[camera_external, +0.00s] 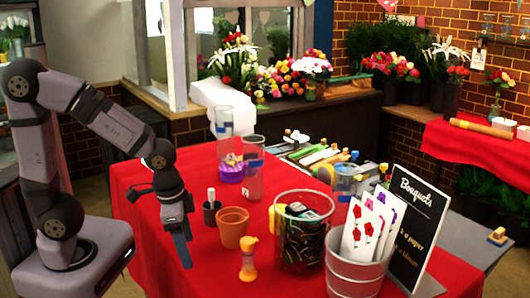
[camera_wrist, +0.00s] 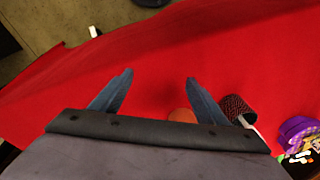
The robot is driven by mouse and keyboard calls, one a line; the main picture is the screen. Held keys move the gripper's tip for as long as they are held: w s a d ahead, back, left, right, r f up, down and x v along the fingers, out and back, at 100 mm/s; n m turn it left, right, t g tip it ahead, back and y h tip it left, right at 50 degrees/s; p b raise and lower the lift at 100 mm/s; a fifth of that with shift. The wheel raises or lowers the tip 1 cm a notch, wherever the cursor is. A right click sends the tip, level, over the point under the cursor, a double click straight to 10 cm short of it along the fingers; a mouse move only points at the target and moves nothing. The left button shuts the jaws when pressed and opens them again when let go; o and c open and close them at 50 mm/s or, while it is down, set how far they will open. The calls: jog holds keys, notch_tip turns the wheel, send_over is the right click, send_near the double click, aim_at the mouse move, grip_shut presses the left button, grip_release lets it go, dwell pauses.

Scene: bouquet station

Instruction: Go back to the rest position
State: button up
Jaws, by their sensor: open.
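My gripper (camera_wrist: 158,78) is open and empty in the wrist view, its two dark fingers spread apart above the red tablecloth (camera_wrist: 170,50). In the external view my gripper (camera_external: 184,250) hangs pointing down over the left part of the red table, left of the terracotta pot (camera_external: 233,227). No object is between the fingers. In the wrist view a sliver of the terracotta pot (camera_wrist: 182,115) shows behind the right finger, and a dark cup (camera_wrist: 238,106) stands just right of it.
An orange bottle (camera_external: 248,260), a dark cup (camera_external: 211,214), clear cylinders (camera_external: 253,170), a glass bin (camera_external: 303,240), a metal bucket (camera_external: 352,275) with cards and a Bouquets sign (camera_external: 418,220) stand right of my gripper. A purple tub (camera_wrist: 297,135) shows at right. The cloth left of the pot is clear.

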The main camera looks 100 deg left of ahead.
jog(key=shift+o, duration=0.4)
jog(key=s+d+f+m+g+h, duration=0.1)
jog(key=d+m, duration=0.3)
jog(key=d, duration=1)
jog(key=shift+s+f+h+p, duration=0.3)
jog(key=shift+s+f+p, duration=0.05)
jog(key=shift+f+p, duration=0.15)
